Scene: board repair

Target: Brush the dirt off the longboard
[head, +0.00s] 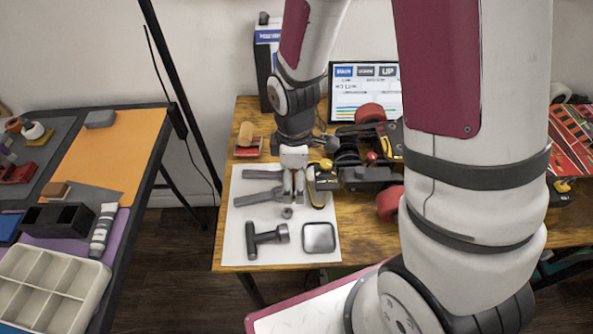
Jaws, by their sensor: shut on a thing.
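The longboard shows only in part, behind my arm in the head view. I see two red wheels, one at the back (370,112) and one at the front (389,203), with dark truck parts (368,178) between them. My arm hides the rest of it, and dirt cannot be made out. My gripper (294,188) points down over the white sheet, left of the longboard. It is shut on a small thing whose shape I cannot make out. A yellow-and-black tool (322,180) is close to its right. I cannot clearly identify a brush.
The white sheet (275,225) on the wooden table (228,245) bears grey tools (258,198), a dark hammer-like tool (265,238) and a square metal tin (318,238). A monitor (365,85) stands behind. A second table at left holds an orange mat (125,150) and a compartment tray (50,285).

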